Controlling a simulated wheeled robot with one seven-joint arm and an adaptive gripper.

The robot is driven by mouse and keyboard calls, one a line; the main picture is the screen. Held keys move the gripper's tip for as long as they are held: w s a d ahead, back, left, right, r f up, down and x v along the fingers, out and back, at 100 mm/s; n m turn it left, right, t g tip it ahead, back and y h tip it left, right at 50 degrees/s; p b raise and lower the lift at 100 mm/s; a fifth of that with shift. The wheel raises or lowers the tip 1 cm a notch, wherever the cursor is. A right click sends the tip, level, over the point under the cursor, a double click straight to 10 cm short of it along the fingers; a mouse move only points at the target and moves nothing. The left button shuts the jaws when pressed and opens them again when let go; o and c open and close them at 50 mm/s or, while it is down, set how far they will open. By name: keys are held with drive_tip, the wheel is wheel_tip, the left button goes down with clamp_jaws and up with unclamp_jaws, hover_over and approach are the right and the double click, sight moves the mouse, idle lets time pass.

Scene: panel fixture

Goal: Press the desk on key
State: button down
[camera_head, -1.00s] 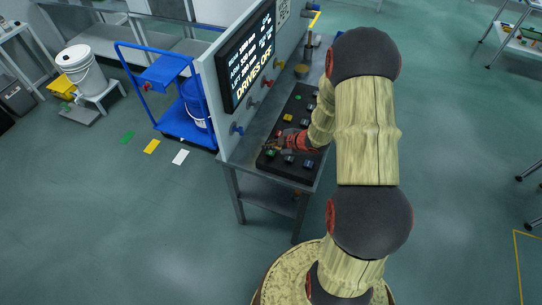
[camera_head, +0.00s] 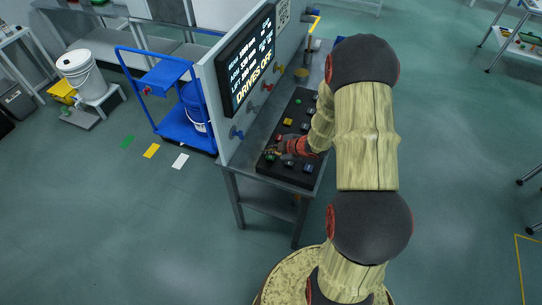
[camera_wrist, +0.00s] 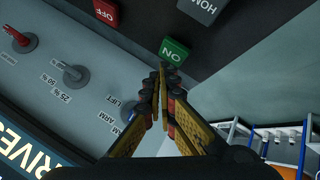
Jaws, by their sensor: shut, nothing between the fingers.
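The green ON key (camera_wrist: 173,51) sits on the dark key panel in the wrist view, just beyond my fingertips. My gripper (camera_wrist: 160,72) is shut and empty, its tips close to the key's edge; I cannot tell if they touch it. In the head view my gripper (camera_head: 277,149) is over the near end of the black key panel (camera_head: 297,175), by the green key (camera_head: 269,157), which it partly hides. The red OFF key (camera_wrist: 106,12) and a grey HOME key (camera_wrist: 206,9) are beside the ON key in the wrist view.
An upright panel with a screen (camera_head: 247,62) reading DRIVES OFF stands along the desk (camera_head: 235,182). Knobs (camera_wrist: 76,75) stick out from this panel close to my gripper. A blue cart (camera_head: 163,75) stands left of it. Open floor lies at the front left.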

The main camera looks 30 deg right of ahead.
sight(270, 157)
drive_tip(key=shift+f, duration=0.1)
idle(0.5)
drive_tip(key=shift+f, duration=0.3)
drive_tip(key=shift+f+b, duration=0.5)
idle(0.6)
drive_tip(key=shift+r, duration=0.15)
drive_tip(key=shift+r+p, duration=0.8)
drive_tip(key=shift+p, duration=0.05)
wheel_tip(270, 157, up, 5)
drive_tip(key=p, duration=0.4)
drive_tip(key=shift+p, duration=0.3)
idle(0.6)
